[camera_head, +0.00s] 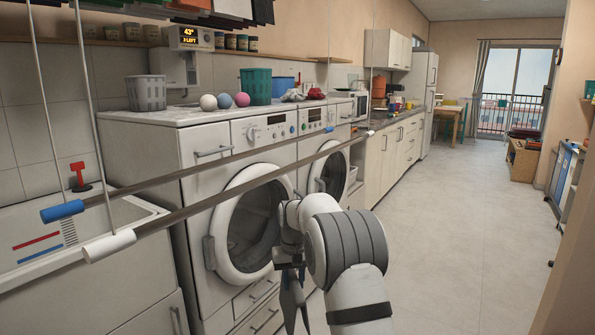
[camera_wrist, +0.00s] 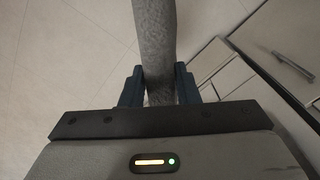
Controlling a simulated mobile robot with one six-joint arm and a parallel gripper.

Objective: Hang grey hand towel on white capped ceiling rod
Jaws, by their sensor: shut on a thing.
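The grey hand towel (camera_wrist: 153,40) is a narrow fuzzy strip between the dark fingers of my gripper (camera_wrist: 158,85) in the wrist view. My gripper is shut on it. In the head view the towel (camera_head: 291,300) hangs down below my gripper (camera_head: 287,262), in front of the washing machines. The white capped rod (camera_head: 190,210) hangs on thin wires across the left of the head view, with its white cap (camera_head: 108,246) at the near end. My gripper is to the right of that cap and lower than most of the rod. A second rod with a blue cap (camera_head: 62,211) runs behind it.
Two front-loading washing machines (camera_head: 197,180) stand behind the rods, with a sink (camera_head: 30,245) at the left. Baskets and balls sit on the machine top. The tiled floor (camera_head: 460,235) to the right is clear.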

